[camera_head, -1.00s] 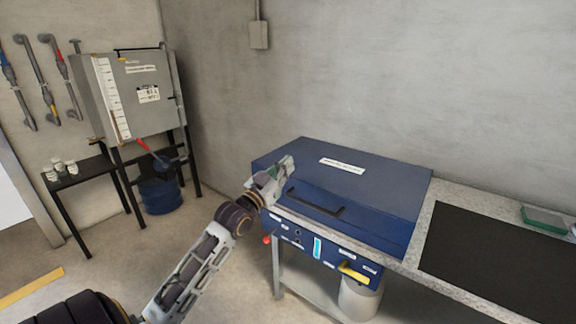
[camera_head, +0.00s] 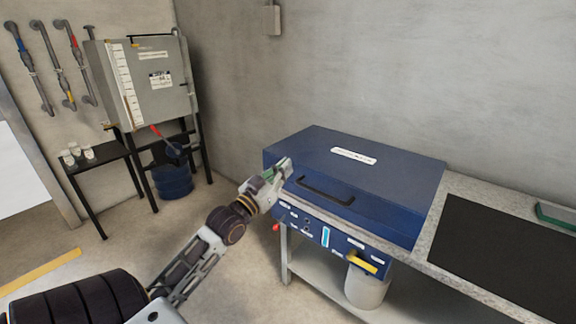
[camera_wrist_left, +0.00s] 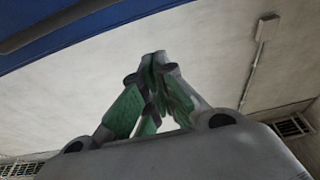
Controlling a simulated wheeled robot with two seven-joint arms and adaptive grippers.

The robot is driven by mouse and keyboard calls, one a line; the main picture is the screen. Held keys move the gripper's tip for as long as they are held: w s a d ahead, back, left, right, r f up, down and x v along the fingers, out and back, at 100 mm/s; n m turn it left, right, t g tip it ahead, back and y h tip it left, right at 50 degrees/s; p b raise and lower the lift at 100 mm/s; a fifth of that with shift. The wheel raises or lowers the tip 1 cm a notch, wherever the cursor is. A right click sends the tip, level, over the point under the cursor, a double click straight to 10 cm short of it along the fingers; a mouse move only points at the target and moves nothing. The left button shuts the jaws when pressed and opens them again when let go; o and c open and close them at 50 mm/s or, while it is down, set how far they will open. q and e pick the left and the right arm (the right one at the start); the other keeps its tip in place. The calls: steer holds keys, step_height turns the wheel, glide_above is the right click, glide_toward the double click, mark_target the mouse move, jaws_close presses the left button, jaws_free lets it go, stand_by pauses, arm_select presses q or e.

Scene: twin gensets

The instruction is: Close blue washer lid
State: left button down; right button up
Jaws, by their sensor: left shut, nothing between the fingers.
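The blue washer (camera_head: 405,220) stands against the back wall at the left end of the counter. Its blue lid (camera_head: 375,177), with a white label and a black bar handle (camera_head: 328,192) near the front, looks down, with no clear gap along its front. My left gripper (camera_head: 286,168) is shut and empty at the lid's front left corner; I cannot tell whether it touches. In the left wrist view its green-padded fingers (camera_wrist_left: 155,62) meet at the tips. Part of a blue surface (camera_wrist_left: 90,30) crosses the top left there. My right gripper is not in view.
A stone counter (camera_head: 432,238) with a black mat (camera_head: 505,255) extends right of the washer. A white bucket (camera_head: 366,288) stands below. A grey cabinet (camera_head: 160,80) on a black stand and a blue drum (camera_head: 172,183) are at the left. The floor between is clear.

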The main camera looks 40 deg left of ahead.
arm_select(q)
steer(key=shift+v, duration=1.1)
